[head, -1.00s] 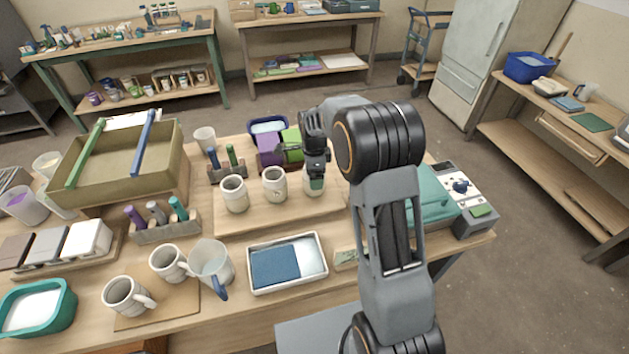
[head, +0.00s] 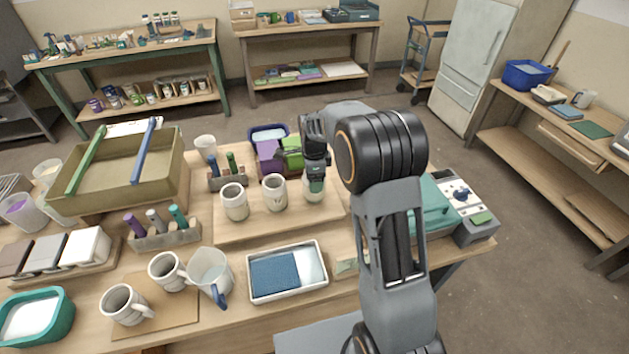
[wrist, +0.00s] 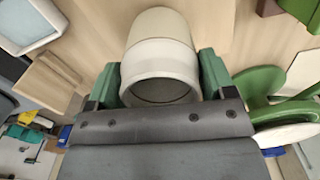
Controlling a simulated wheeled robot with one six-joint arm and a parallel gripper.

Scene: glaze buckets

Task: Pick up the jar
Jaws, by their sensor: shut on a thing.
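The jar (wrist: 162,45), pale grey with a cream end, lies between the two green fingers of my gripper (wrist: 160,84) in the wrist view. The fingers are shut on its sides. In the head view my gripper (head: 316,182) points down over the same jar (head: 313,194), at the right end of the wooden board (head: 240,228). The gripper hides the jar's upper part there. I cannot tell whether the jar's base touches the board.
Two similar pale jars (head: 234,203) (head: 274,193) stand on the board to the left. Purple and green containers (head: 291,152) are close behind my gripper. A white tray with a blue pad (head: 287,271) lies in front. A teal-lidded box (head: 430,200) stands to the right.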

